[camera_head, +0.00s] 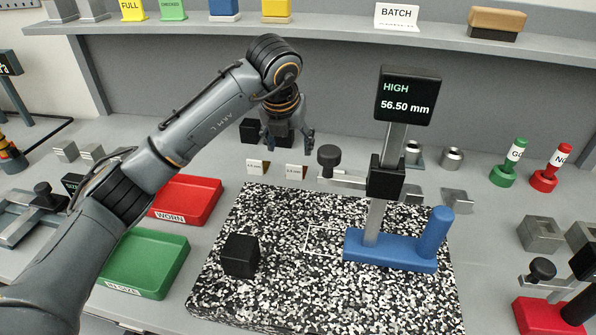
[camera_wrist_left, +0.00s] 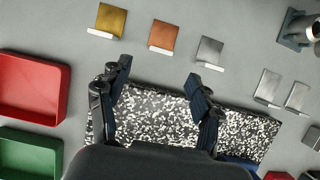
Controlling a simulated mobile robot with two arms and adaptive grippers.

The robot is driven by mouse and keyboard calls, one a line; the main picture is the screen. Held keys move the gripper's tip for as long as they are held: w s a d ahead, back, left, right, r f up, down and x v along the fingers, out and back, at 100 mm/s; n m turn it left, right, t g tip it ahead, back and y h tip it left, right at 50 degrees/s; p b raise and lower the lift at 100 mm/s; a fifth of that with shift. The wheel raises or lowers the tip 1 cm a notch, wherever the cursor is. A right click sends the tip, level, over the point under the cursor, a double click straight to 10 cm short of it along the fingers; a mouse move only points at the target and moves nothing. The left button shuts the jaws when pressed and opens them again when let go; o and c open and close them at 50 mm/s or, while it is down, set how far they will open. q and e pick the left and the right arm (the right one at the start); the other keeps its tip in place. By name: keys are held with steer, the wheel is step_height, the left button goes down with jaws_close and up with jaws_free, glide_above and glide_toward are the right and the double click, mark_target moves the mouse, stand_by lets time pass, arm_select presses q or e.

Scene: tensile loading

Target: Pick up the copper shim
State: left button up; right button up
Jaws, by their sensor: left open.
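The copper shim (camera_wrist_left: 163,35) is a small flat orange-brown square on the grey bench in the left wrist view, with a white label strip at its near edge. It lies between a brass-coloured shim (camera_wrist_left: 110,20) and a silver-grey shim (camera_wrist_left: 209,50). My left gripper (camera_head: 290,143) points down over the back of the bench in the head view. In the left wrist view its open, empty fingers (camera_wrist_left: 158,72) are apart from the copper shim, which shows beyond the fingertips. I cannot make out the copper shim in the head view. My right gripper is not in view.
A blue-based gauge stand (camera_head: 390,250) reading "HIGH 56.50 mm" stands right of the gripper on a speckled plate (camera_head: 300,290). A black block (camera_head: 240,255) is on that plate. Red (camera_head: 190,200) and green (camera_head: 145,262) trays lie left. A shelf (camera_head: 330,38) runs behind.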

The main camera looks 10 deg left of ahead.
mark_target(294, 166)
arm_select(q)
steer(key=x, duration=0.4)
steer(key=shift+w+f, duration=0.1)
steer(key=shift+f, duration=0.1)
steer(key=shift+w+f+p, duration=0.1)
steer(key=shift+f+p, duration=0.2)
steer(key=shift+f, duration=0.1)
steer(key=p+x, duration=0.1)
steer(key=x, duration=0.4)
steer(key=shift+d, duration=0.1)
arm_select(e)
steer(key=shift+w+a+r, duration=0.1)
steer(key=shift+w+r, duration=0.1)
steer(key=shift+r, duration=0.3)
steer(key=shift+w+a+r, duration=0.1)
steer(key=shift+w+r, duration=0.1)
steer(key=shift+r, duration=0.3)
arm_select(q)
steer(key=shift+c, duration=1.3)
steer(key=c, duration=1)
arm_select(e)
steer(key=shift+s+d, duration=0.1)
